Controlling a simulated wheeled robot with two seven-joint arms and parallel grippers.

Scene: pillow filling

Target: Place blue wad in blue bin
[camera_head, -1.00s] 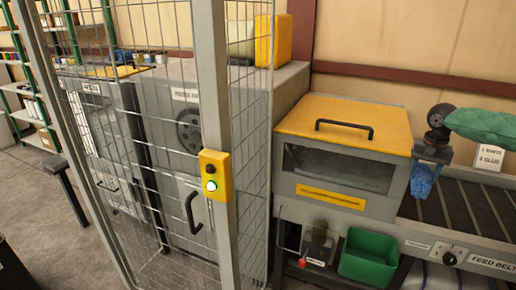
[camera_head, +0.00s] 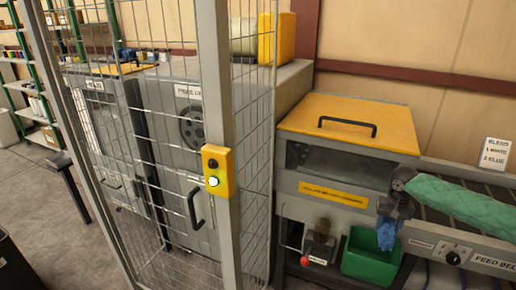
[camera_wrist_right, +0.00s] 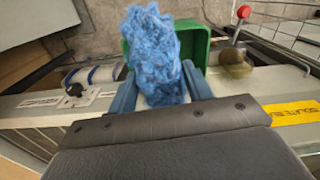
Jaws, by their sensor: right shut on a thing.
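The blue wad (camera_head: 387,234) hangs down from my right gripper (camera_head: 389,218) in the head view. In the right wrist view the wad (camera_wrist_right: 152,52) is fluffy and sits between the two blue fingers of my right gripper (camera_wrist_right: 160,92), which is shut on it. The wad is over or in front of a green bin (camera_head: 370,262), and the bin's wall also shows beside it in the wrist view (camera_wrist_right: 194,40). I cannot tell how high above the bin it is. No blue bin is clear in either view. My left gripper is not in view.
A machine with a yellow lid (camera_head: 345,122) stands behind the green bin. A red-knobbed lever (camera_head: 304,261) is left of the bin. The feed belt's control panel (camera_head: 454,255) is to the right. A wire mesh fence post (camera_head: 214,110) with a yellow button box stands left.

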